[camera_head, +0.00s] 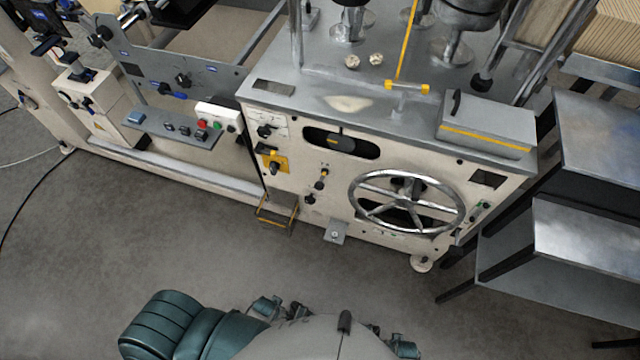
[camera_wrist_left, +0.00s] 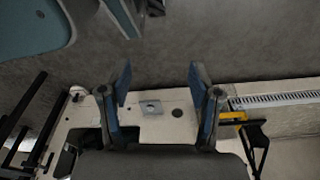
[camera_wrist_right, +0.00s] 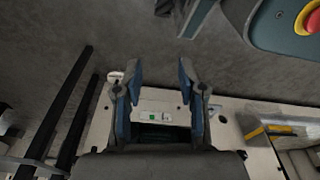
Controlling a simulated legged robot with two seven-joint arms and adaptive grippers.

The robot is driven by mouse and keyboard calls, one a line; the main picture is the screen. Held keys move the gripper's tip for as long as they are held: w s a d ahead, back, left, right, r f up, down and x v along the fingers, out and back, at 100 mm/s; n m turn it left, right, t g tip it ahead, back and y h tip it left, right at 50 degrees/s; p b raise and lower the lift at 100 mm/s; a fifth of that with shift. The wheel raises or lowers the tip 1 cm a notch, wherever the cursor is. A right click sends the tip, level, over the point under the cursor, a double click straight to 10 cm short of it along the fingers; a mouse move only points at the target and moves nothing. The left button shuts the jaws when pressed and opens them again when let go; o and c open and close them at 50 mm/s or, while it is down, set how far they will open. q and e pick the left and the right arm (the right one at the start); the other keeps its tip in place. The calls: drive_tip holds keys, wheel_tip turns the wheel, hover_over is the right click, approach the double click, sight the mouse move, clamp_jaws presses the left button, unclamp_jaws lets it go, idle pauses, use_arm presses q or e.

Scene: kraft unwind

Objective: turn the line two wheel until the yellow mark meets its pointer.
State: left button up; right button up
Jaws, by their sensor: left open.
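The spoked metal handwheel (camera_head: 407,203) is on the front of the cream machine, at the right of the head view. No yellow mark or pointer can be made out on or around its rim. My left gripper (camera_wrist_left: 160,80) is open and empty in the left wrist view, its fingers apart above the floor and the machine's lower edge. My right gripper (camera_wrist_right: 159,72) is open and empty in the right wrist view, in front of a small panel with a green button (camera_wrist_right: 152,118). Neither gripper is clearly seen in the head view, and neither touches the wheel.
A grey box with a yellow stripe (camera_head: 487,127) sits on the machine top above the wheel. A yellow-edged step (camera_head: 277,213) and a small metal bracket (camera_head: 336,231) stick out low. Metal shelves (camera_head: 590,230) stand at the right. The floor in front is clear.

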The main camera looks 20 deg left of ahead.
sight(416, 191)
drive_tip(key=shift+o, duration=1)
drive_tip(key=shift+w, duration=0.1)
drive_tip(key=w+a+r+m+t+y+p, duration=0.2)
drive_tip(key=w+a+r+m+t+p, duration=0.15)
drive_tip(key=w+r, duration=0.65)
drive_tip(key=w+r+m+t+y+p, duration=0.1)
drive_tip(key=w+r+m+t+p, duration=0.2)
drive_tip(key=r, duration=0.9)
drive_tip(key=w+r+m+t+p, duration=0.1)
drive_tip(key=w+r+t+p, duration=0.15)
drive_tip(key=w+r, duration=0.65)
drive_tip(key=w+r+m+t+y+p, duration=0.1)
drive_tip(key=r+m+t+p, duration=0.2)
drive_tip(key=r, duration=1.2)
use_arm(q)
drive_tip(key=s+a+f+b, duration=0.1)
drive_tip(key=s+a+f, duration=0.1)
drive_tip(key=s, duration=1.2)
drive_tip(key=shift+s+a+g, duration=0.15)
drive_tip(key=shift+a+g, duration=0.25)
drive_tip(key=shift+a, duration=0.05)
use_arm(e)
drive_tip(key=shift+t, duration=0.5)
drive_tip(key=x, duration=1.6)
drive_tip(key=shift+w+a+f, duration=0.25)
drive_tip(key=shift+a+f, duration=0.1)
clamp_jaws()
